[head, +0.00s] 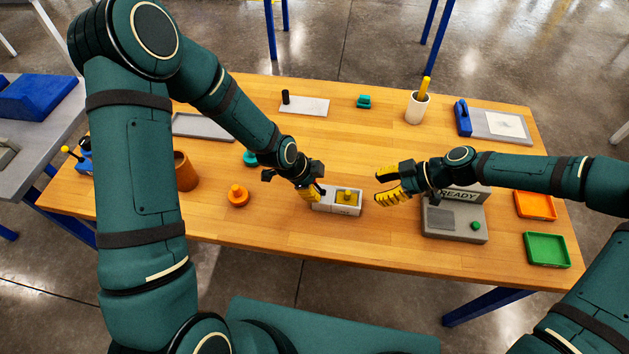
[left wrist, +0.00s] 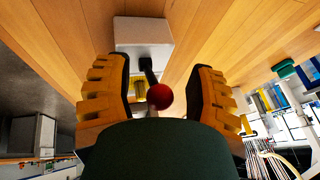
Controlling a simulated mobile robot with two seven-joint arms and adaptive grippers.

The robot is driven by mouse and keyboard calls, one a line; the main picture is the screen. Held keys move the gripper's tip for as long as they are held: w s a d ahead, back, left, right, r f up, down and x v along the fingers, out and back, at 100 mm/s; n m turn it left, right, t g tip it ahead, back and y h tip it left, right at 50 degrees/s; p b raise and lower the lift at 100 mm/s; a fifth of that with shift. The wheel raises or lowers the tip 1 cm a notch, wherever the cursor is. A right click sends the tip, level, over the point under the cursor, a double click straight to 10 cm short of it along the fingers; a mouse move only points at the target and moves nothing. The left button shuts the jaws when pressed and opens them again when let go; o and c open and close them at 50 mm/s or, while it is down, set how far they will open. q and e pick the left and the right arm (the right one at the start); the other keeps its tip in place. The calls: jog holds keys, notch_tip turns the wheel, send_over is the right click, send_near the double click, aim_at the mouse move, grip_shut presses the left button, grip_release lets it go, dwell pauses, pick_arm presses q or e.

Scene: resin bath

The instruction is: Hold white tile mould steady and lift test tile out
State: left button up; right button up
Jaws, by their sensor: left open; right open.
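The white tile mould (head: 322,206) sits near the front middle of the table. The yellow test tile (head: 347,196) with its raised grip is in the mould's right part. My left gripper (head: 312,194) is open at the mould's left end; whether it touches is unclear. In the left wrist view the open fingers (left wrist: 160,80) stand either side of a dark lever with a red ball (left wrist: 159,96). The white mould (left wrist: 142,32) lies beyond, and a yellow part (left wrist: 140,90) shows behind the lever. My right gripper (head: 384,186) is open and empty, just right of the mould.
The grey READY device (head: 455,222) stands under my right forearm. Orange (head: 535,206) and green (head: 547,249) trays lie at the right. An orange knobbed piece (head: 238,196) and brown cup (head: 186,171) stand left. The table front below the mould is clear.

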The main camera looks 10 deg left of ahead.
pick_arm(q)
grip_shut()
dwell(0.4)
